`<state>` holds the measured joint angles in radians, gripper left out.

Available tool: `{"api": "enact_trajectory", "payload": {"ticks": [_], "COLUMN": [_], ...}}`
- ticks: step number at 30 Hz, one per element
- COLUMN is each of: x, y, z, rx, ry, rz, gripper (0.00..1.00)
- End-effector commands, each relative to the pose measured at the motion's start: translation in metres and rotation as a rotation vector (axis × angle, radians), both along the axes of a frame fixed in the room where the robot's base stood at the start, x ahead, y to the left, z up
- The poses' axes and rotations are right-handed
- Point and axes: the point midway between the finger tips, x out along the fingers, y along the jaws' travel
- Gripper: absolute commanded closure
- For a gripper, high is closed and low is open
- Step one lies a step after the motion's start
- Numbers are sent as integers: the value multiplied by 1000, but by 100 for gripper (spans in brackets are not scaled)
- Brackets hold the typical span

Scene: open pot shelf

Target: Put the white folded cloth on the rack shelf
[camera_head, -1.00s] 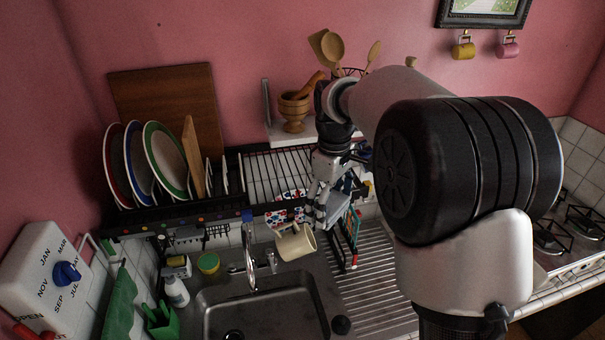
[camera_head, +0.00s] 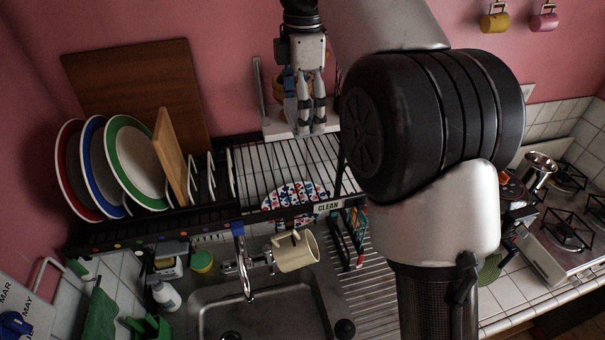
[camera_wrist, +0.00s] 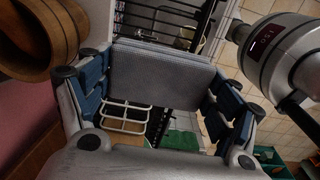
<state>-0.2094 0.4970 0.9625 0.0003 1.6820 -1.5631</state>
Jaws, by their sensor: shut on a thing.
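My gripper (camera_head: 312,128) hangs fingers-down over the back part of the wire rack shelf (camera_head: 255,170). In the wrist view my gripper (camera_wrist: 160,95) is shut on the folded cloth (camera_wrist: 160,78), which looks pale grey and layered between the blue finger pads. In the head view the cloth is mostly hidden by the fingers, so its height above the rack is hard to tell. The rack shelf has a "CLEAN" label on its front edge and its middle bars are bare.
Plates (camera_head: 137,165) and a wooden board (camera_head: 170,155) stand at the rack's left. A cream mug (camera_head: 297,252) hangs below, above the sink (camera_head: 255,305). A wooden bowl (camera_wrist: 45,40) is close at left in the wrist view.

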Motion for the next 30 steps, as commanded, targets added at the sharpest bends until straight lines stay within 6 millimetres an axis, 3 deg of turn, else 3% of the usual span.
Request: {"api": "enact_trajectory", "payload": {"ticks": [3,12,20,27,30], "x": [-2,-1,0,0,0], "y": [0,0,0,0,0], "z": [-38,-111,-136,-170,-174], "rx": [-1,-1,0,0,0], "ry": [6,3,2,2,0], "rz": [-1,-2,-2,-2,-2], "gripper": [40,40,40,40,40]}}
